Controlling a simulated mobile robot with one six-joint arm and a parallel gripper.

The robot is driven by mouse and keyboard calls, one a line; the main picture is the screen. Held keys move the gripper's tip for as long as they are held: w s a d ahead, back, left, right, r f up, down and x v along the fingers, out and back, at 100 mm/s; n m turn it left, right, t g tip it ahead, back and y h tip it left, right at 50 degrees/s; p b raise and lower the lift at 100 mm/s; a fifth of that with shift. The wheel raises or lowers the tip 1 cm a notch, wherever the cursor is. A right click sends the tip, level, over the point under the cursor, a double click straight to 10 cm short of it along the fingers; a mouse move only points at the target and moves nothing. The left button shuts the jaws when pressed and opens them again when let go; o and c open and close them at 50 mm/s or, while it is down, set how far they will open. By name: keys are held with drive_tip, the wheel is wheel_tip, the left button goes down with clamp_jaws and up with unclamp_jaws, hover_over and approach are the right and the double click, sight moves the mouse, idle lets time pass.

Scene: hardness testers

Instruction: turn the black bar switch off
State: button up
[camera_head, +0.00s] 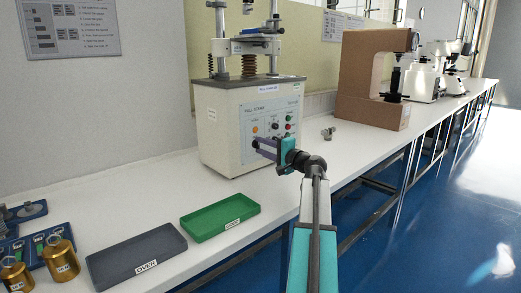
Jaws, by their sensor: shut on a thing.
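The hardness tester (222,128) is a white box with a dark top plate and a light blue front panel (258,112) holding several small coloured knobs and buttons. My gripper (262,147) is at the lower part of this panel, reaching in from the right front. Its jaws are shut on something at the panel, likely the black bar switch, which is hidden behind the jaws. The switch's position cannot be told.
A green tray (220,233) and a dark grey tray (172,242) lie on the white bench (150,201). Brass weights (60,257) stand at the lower left. A small metal part (328,134) lies right of the tester, before a brown machine (352,78). White machines (424,83) stand farther back.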

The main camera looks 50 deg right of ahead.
drive_tip(key=shift+w+r, duration=0.1)
drive_tip(key=shift+r, duration=0.05)
drive_tip(key=o, duration=1)
drive_tip(key=shift+o, duration=0.2)
drive_tip(key=s+a+p, duration=0.1)
drive_tip(key=s+p, duration=0.1)
drive_tip(key=s, duration=1.1)
drive_tip(key=shift+s, duration=0.4)
